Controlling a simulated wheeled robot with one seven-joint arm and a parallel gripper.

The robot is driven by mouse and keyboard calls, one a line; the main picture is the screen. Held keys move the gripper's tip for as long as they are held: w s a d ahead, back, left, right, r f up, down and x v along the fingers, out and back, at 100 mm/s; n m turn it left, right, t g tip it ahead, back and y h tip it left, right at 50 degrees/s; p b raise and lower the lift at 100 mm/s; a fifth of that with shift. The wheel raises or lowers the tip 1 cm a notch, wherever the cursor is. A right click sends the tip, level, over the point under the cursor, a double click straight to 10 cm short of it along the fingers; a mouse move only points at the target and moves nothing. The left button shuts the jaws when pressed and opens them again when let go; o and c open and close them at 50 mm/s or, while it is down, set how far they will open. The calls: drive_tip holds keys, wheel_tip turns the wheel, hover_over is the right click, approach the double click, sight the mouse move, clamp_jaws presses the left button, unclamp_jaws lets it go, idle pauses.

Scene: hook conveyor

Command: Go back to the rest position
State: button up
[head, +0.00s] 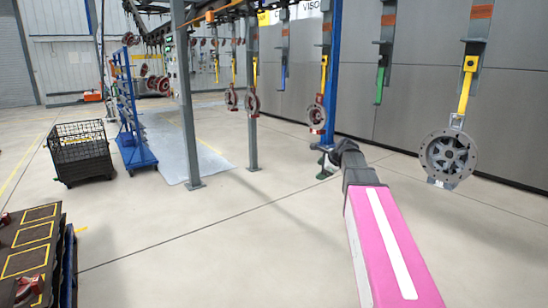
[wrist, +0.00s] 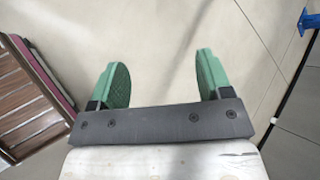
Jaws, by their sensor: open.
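My gripper (wrist: 158,82) shows in the wrist view with its two green fingers wide apart and nothing between them. Bare pale floor lies beyond the fingertips. In the head view my pink arm reaches up from the lower right, and my gripper (head: 325,165) is partly hidden beyond its dark wrist, in front of a blue post. No held part shows in either view.
Round metal parts, one a large flange (head: 448,158), hang from overhead conveyor hooks. A dark table (head: 30,240) with yellow-outlined squares stands at lower left. A wire crate (head: 80,152), blue rack (head: 133,120) and grey post (head: 187,100) stand farther back. The middle floor is clear.

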drive_tip(key=s+a+f+n+g+h, duration=0.1)
drive_tip(key=s+f+n+g+h, duration=0.4)
drive_tip(key=s+f+n, duration=1.3)
drive_tip(key=s+f+g, duration=0.1)
drive_tip(key=s+f, duration=0.8)
drive_tip(key=f, duration=0.2)
drive_tip(key=shift+s+a+n+g, duration=0.25)
drive_tip(key=shift+s+n+g, duration=0.1)
drive_tip(key=shift+n+g, duration=0.05)
